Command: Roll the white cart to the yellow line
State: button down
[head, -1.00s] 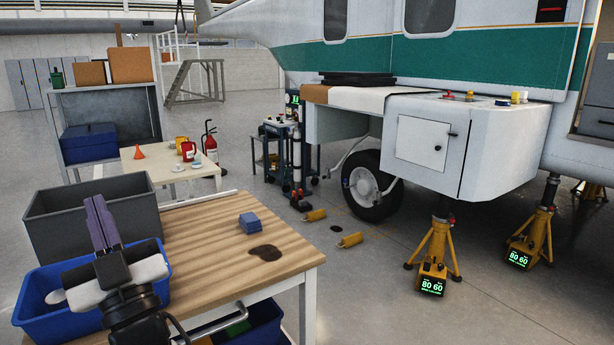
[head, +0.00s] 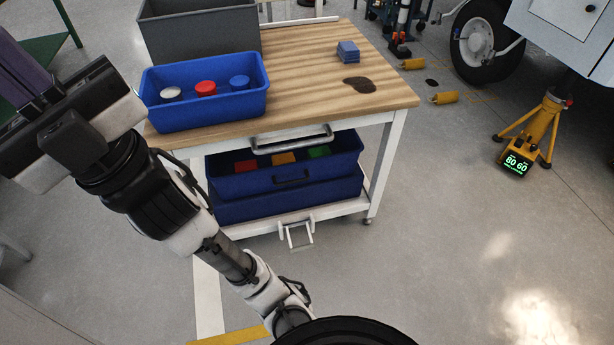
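The white cart (head: 387,165) stands in front of me in the head view, with a wooden top, white legs, a lower shelf and casters. A grey bar handle (head: 292,139) is on its near side, below the top. A metal pedal-like bracket (head: 297,232) sits low at its near edge. A short piece of yellow line (head: 232,337) shows on the floor at the bottom, nearer to me than the cart and partly hidden by my body.
On the cart are a blue bin (head: 205,108) with several lidded items, a grey crate (head: 200,35), blue blocks (head: 347,51) and a dark stain. Blue bins (head: 288,205) fill the lower shelf. A yellow jack (head: 540,125) stands right. The floor front right is clear.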

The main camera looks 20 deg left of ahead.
aim_at(312, 91)
jog(key=j+z, duration=0.3)
jog(key=j, duration=0.4)
jog(key=j+z, duration=0.3)
jog(key=j, duration=0.45)
